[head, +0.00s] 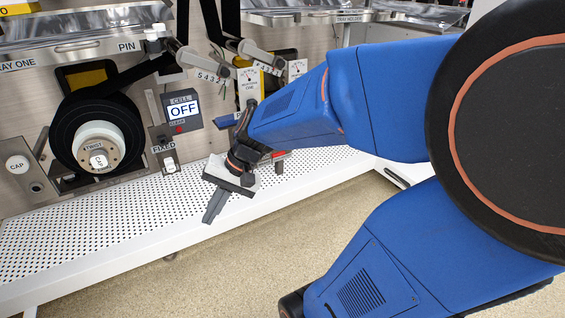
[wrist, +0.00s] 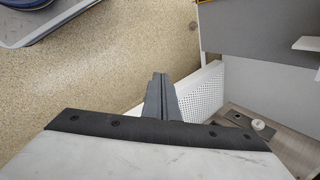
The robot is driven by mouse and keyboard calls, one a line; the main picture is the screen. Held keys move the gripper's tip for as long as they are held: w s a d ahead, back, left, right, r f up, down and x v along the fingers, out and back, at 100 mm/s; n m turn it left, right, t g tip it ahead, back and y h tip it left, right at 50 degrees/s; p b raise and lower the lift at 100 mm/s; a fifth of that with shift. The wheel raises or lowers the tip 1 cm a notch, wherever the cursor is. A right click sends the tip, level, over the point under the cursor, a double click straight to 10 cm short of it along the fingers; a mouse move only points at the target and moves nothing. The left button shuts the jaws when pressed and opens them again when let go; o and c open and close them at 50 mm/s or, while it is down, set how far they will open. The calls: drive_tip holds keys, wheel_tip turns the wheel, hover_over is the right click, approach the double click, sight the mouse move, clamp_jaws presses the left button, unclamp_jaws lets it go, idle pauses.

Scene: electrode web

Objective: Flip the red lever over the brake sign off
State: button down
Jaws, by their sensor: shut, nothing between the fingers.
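My gripper (head: 212,208) is shut and empty, with its dark fingers together, and points down over the white perforated ledge. The closed fingers also show in the wrist view (wrist: 160,92). A small red part (head: 279,155), likely the red lever, sits on a short grey post behind and to the right of my gripper, apart from the fingers. My arm and wrist partly hide it, so its position is hard to tell. No brake sign can be read. The red part does not show clearly in the wrist view.
The white perforated ledge (head: 120,215) runs along the steel machine panel. A black reel (head: 68,135) with a white hub, an "OFF" display (head: 183,111), a "FIXED" switch (head: 168,163) and a "CAP" knob (head: 17,163) are at left. Clear floor (head: 190,275) lies in front.

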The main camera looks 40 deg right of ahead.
drive_tip(key=w+d+f+m+t+y, duration=0.1)
drive_tip(key=w+d+f+m+t, duration=0.35)
drive_tip(key=w+d+m, duration=0.5)
drive_tip(key=w+d+f+m+t+y, duration=0.1)
drive_tip(key=w+d+f+m+t, duration=0.2)
drive_tip(key=w+d+m+t, duration=0.55)
drive_tip(key=d+f+m+h, duration=0.4)
drive_tip(key=d+f, duration=0.2)
drive_tip(key=d, duration=0.4)
drive_tip(key=d+f+m+g+h, duration=0.1)
drive_tip(key=d+f+m+h, duration=0.2)
drive_tip(key=d+f, duration=0.3)
drive_tip(key=d+f+m+h, duration=0.4)
drive_tip(key=d+f+m, duration=0.2)
drive_tip(key=d, duration=1)
drive_tip(key=shift+h, duration=0.3)
drive_tip(key=shift+d, duration=0.1)
drive_tip(key=w+d, duration=0.2)
drive_tip(key=w, duration=0.9)
drive_tip(key=shift+w+d+r, duration=0.15)
drive_tip(key=shift+d+r, duration=0.15)
